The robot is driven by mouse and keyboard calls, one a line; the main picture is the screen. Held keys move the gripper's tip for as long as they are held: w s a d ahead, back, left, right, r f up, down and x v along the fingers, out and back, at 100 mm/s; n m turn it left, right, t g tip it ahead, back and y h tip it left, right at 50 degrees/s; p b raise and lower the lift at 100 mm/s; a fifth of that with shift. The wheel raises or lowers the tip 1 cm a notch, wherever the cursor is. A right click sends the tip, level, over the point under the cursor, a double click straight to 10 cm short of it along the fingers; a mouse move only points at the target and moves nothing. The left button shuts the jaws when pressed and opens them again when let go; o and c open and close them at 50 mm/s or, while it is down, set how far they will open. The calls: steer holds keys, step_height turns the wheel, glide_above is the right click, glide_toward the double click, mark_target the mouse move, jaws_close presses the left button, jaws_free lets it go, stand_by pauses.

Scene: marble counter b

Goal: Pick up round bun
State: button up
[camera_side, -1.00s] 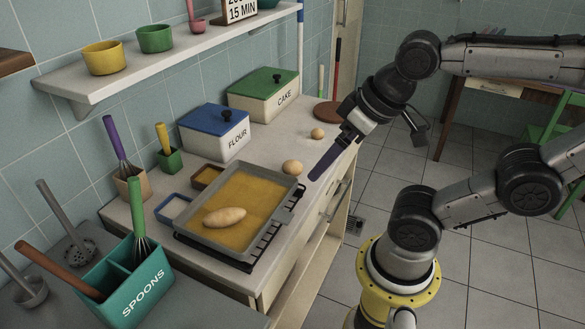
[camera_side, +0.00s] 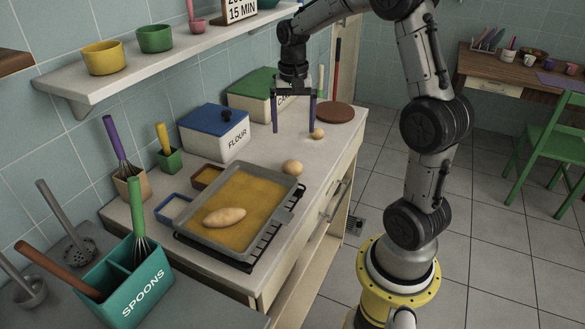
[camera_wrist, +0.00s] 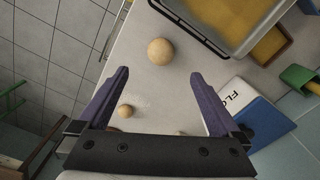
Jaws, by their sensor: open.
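A round bun (camera_side: 292,167) sits on the counter beside the tray's right edge; it also shows in the wrist view (camera_wrist: 160,51), just beyond the fingertips. A smaller round bun (camera_side: 318,133) lies farther back on the counter; in the wrist view it is near the left finger (camera_wrist: 126,111). My gripper (camera_side: 294,130) points down over the back part of the counter, with its two purple fingers wide apart. In the wrist view my gripper (camera_wrist: 158,76) has nothing between its fingertips.
A grey baking tray (camera_side: 183,239) holds a long bun (camera_side: 224,217). The blue-lidded FLOUR box (camera_side: 218,138) and green-lidded CAKE box (camera_side: 245,104) stand along the wall. A round brown board (camera_side: 334,113) lies at the back. The counter's right edge is close to the buns.

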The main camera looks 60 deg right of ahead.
mark_target(292, 162)
step_height(292, 162, down, 8)
steer(key=shift+f, duration=0.1)
steer(key=shift+w+d+f, duration=0.1)
steer(key=shift+f, duration=1.25)
steer(key=shift+w+d+f, duration=0.1)
steer(key=shift+f, duration=1.2)
steer(key=shift+c, duration=0.2)
steer(key=c, duration=1.3)
steer(key=shift+r, duration=0.1)
